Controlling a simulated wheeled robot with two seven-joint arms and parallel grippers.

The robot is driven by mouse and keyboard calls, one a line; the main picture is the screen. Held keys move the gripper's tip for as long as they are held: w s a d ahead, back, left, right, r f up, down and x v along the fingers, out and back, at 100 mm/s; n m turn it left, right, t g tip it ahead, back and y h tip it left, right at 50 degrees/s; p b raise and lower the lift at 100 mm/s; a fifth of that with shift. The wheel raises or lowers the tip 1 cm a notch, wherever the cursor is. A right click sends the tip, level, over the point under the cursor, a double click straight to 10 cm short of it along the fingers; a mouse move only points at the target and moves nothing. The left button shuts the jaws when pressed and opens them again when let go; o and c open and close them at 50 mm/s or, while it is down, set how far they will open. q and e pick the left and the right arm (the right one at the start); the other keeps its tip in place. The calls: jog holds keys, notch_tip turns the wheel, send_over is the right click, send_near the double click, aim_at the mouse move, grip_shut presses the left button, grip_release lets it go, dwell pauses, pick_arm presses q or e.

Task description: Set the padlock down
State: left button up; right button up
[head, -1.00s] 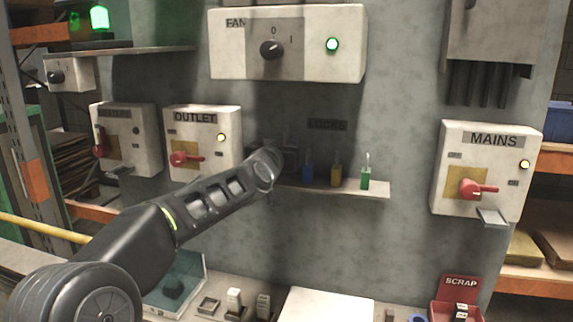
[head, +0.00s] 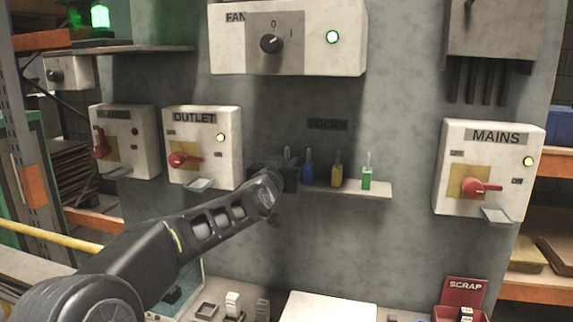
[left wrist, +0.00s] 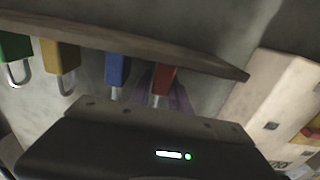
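The red padlock (left wrist: 164,80) shows in the left wrist view between the fingers of my left gripper (left wrist: 166,98), its shackle pointing toward the gripper body. It is at the ledge (left wrist: 215,66), in line with the others; whether its base touches the ledge is hard to tell. In the head view my left gripper (head: 286,174) is at the left part of the same ledge (head: 350,188) under the LOCKS label and hides the red body. The fingers lie close on both sides of the padlock and look shut on it. My right gripper is in neither view.
Blue (head: 308,174), yellow (head: 337,177) and green (head: 366,179) padlocks stand upright on the ledge to the right, the blue one close to my gripper. The OUTLET box (head: 203,150) is to the left, the MAINS box (head: 487,170) far right.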

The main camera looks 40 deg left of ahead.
pick_arm(q)
jog(key=o, duration=0.3)
jog(key=shift+s+r, duration=0.1)
jog(key=shift+r, duration=0.15)
jog(key=b+v, duration=0.1)
jog(key=v, duration=1.1)
